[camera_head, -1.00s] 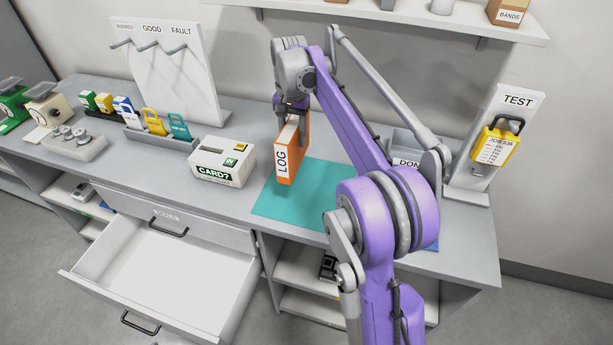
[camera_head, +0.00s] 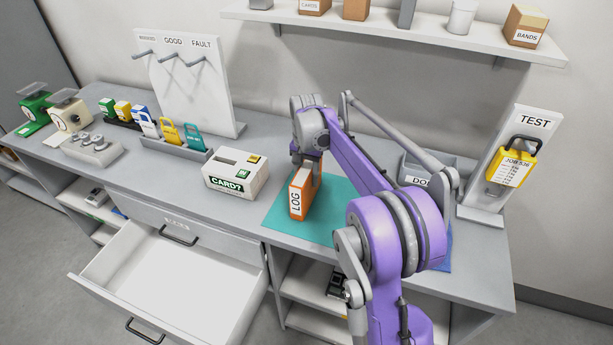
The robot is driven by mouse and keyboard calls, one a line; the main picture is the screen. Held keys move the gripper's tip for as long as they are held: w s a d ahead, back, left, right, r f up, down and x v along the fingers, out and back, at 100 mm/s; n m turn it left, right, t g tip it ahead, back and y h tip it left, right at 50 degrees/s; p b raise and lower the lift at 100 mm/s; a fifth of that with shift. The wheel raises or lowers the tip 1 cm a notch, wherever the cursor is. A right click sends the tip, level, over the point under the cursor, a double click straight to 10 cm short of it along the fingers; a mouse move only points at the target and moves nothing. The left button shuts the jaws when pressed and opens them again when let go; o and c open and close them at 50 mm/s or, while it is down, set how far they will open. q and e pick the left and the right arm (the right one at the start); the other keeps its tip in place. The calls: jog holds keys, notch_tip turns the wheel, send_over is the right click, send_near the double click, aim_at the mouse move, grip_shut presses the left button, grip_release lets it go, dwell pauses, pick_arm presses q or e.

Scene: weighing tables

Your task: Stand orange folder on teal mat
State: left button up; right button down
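The orange folder (camera_head: 307,195), with a white LOG label on its narrow end, is upright over the teal mat (camera_head: 277,216). Its lower edge looks to be at the mat surface; I cannot tell whether it fully rests there. My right gripper (camera_head: 306,163) is at the folder's upper far part, its fingers on either side, and appears shut on it. The purple arm hides the right part of the mat. My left gripper is not in view.
A white CARD? box (camera_head: 236,174) stands just left of the mat. A grey bin (camera_head: 436,165) and the TEST stand (camera_head: 507,165) are at the right. A drawer (camera_head: 180,275) is open below the counter. A shelf (camera_head: 400,30) runs above.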

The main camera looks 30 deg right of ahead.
jog(key=shift+f, duration=0.1)
jog(key=c, duration=0.8)
grip_release()
jog(key=shift+f, duration=0.15)
jog(key=o, duration=0.5)
